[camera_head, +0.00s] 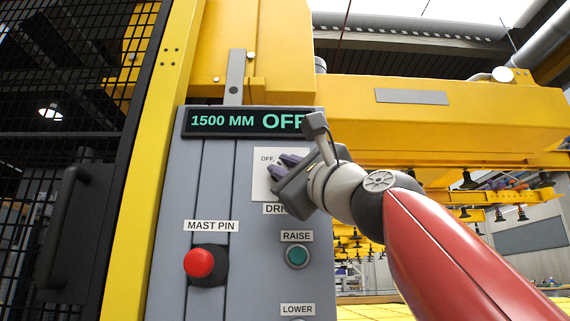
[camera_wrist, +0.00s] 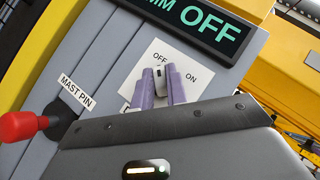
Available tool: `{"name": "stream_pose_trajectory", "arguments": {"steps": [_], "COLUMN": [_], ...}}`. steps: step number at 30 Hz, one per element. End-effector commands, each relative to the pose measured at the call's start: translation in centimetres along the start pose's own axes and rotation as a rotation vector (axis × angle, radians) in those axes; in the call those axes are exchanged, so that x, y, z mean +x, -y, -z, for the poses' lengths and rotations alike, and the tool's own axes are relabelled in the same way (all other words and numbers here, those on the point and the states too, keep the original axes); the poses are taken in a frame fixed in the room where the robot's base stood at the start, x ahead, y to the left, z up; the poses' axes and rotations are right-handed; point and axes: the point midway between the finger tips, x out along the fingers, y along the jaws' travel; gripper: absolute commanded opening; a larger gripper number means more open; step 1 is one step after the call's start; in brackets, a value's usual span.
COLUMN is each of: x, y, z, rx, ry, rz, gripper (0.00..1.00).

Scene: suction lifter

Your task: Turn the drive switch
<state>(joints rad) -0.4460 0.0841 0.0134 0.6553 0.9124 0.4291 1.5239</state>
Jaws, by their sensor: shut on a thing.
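The drive switch (camera_wrist: 159,73) is a small knob on a white plate marked OFF and ON, on the grey control panel (camera_head: 215,165). In the wrist view its lever stands between the two purple fingers of my gripper (camera_wrist: 161,84), which are shut on it. In the head view my gripper (camera_head: 283,163) reaches the plate from the right and hides the switch and part of the DRIVE label. The display (camera_head: 247,122) above reads 1500 MM and OFF.
A red MAST PIN knob (camera_head: 199,262) stands out at the lower left of the panel. A green RAISE button (camera_head: 298,256) is below my gripper, with a LOWER label (camera_head: 297,310) under it. A yellow post (camera_head: 155,165) and black mesh guard (camera_head: 60,120) are at left.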

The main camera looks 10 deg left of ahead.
Motion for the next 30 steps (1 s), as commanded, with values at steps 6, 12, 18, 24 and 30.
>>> {"name": "stream_pose_trajectory", "arguments": {"steps": [6,12,18,24,30], "x": [-0.01,-0.02,-0.02,-0.02,-0.39], "y": [0.0,-0.04,-0.06,-0.03,-0.07], "z": [-0.04,-0.03,-0.02,-0.02,0.03], "rx": [-0.012,-0.012,-0.012,-0.012,-0.012], "ry": [0.002,0.002,0.002,0.002,0.002], "rz": [-0.013,-0.014,-0.014,-0.013,-0.012], "gripper": [0.0,0.0,0.26,0.36,0.36]}}
